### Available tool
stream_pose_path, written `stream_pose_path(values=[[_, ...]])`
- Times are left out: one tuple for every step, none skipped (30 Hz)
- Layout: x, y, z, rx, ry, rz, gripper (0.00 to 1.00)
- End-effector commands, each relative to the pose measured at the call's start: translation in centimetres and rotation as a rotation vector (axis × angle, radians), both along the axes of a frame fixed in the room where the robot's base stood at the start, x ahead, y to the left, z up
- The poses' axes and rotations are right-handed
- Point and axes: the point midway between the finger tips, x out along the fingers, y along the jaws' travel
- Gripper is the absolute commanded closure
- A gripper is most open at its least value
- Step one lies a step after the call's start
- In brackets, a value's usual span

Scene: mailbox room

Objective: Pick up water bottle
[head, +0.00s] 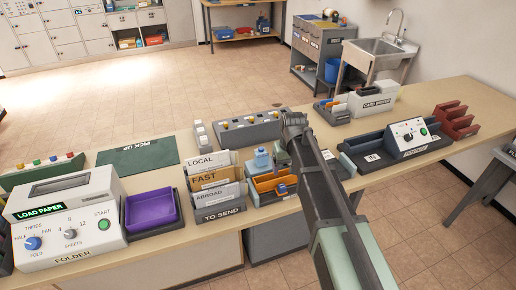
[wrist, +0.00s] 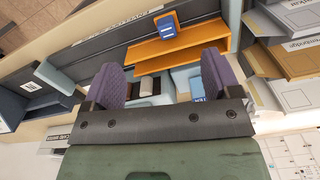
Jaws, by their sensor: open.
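My gripper (head: 283,152) is just right of the bottle in the head view, pointing down. In the wrist view my gripper (wrist: 163,82) is open, with its two purple pads apart. A light-blue body with a blue label, seemingly the bottle (wrist: 183,80), shows between the pads, near the right one. Its lower part is hidden by the gripper's bar. Whether a pad touches it I cannot tell.
Card holders marked LOCAL, FAST (head: 210,178) and ABROAD stand close left of the organiser. A grey box with knobs (head: 250,130) stands behind. A dark machine (head: 400,140) is to the right. A green PICK UP mat (head: 138,157) lies bare on the left.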

Motion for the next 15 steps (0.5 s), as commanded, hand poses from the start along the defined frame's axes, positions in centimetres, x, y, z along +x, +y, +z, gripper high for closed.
stream_pose_path(values=[[3.4, 2.1, 2.1, 0.000, 0.000, 0.033, 0.17], [4.7, 3.3, 2.6, 0.000, 0.000, 0.052, 0.17], [6.5, 4.7, 3.2, 0.000, 0.000, 0.076, 0.17], [7.7, 5.7, 3.6, 0.001, 0.000, 0.093, 0.17], [8.8, 6.6, 3.9, 0.001, 0.000, 0.111, 0.17], [10.2, 7.7, 4.3, 0.001, -0.001, 0.130, 0.17], [11.1, 8.4, 4.5, 0.001, -0.001, 0.143, 0.17], [11.7, 9.0, 4.6, 0.001, -0.001, 0.154, 0.17], [12.3, 9.5, 4.7, 0.001, -0.001, 0.166, 0.17], [12.5, 9.7, 4.6, 0.001, -0.001, 0.170, 0.17], [12.5, 9.8, 4.6, 0.001, -0.001, 0.173, 0.17], [12.4, 9.8, 4.4, 0.001, -0.001, 0.173, 0.17], [12.3, 9.7, 4.2, 0.001, -0.001, 0.173, 0.17], [12.2, 9.7, 4.0, 0.001, -0.001, 0.172, 0.17], [12.2, 9.7, 3.4, 0.001, -0.001, 0.172, 0.17]])
